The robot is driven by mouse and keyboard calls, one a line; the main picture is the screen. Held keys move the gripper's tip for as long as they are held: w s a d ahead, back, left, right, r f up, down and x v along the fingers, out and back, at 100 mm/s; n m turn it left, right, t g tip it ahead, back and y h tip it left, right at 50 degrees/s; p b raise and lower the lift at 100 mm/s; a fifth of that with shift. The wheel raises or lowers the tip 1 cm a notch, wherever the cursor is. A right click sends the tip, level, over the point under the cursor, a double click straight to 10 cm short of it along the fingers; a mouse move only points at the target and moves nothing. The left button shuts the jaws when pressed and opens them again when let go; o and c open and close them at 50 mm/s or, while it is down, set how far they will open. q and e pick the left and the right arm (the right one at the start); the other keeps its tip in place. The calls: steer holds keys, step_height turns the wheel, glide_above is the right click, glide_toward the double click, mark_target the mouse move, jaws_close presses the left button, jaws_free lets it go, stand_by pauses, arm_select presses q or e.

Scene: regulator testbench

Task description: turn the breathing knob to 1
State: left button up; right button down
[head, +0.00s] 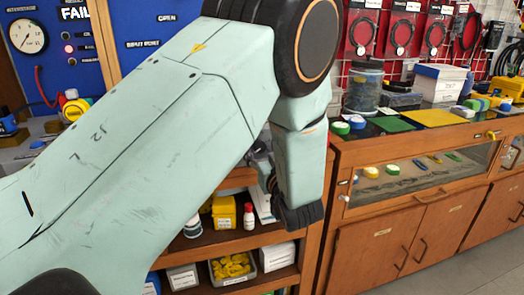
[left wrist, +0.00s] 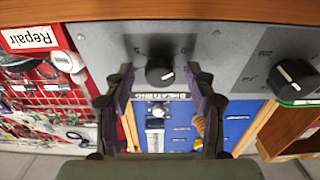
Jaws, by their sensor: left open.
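In the left wrist view, a round black knob (left wrist: 160,72) with a small white mark sits on a grey panel (left wrist: 100,52). My left gripper (left wrist: 160,84) is open, with one finger on each side of this knob. I cannot tell whether the fingers touch it. A second black knob (left wrist: 297,78) with a white pointer bar is on the panel at the right, outside the fingers. In the head view my left arm hides the knobs. My right gripper is in neither view.
A wooden edge (left wrist: 200,8) borders the panel in the left wrist view, with a "Repair" label (left wrist: 30,37) at left. In the head view, a blue gauge panel (head: 50,55) is at left, and a cabinet (head: 385,245) with a cluttered top stands right of my arm.

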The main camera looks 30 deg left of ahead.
arm_select(q)
steer(key=shift+s+d+r, duration=0.15)
steer(key=shift+c, duration=0.5)
steer(key=c, duration=1)
steer(key=m+p, duration=0.3)
steer(key=m+t+h+p, duration=0.1)
steer(key=m+p, duration=0.2)
steer(key=shift+a+r, duration=0.2)
steer(key=shift+c, duration=0.2)
steer(key=shift+m+t+h+p, duration=0.3)
steer(key=shift+m+h+p, duration=0.4)
steer(key=shift+m+p, duration=1.6)
steer(key=shift+m, duration=0.5)
steer(key=o, duration=1.1)
steer(key=shift+f, duration=0.15)
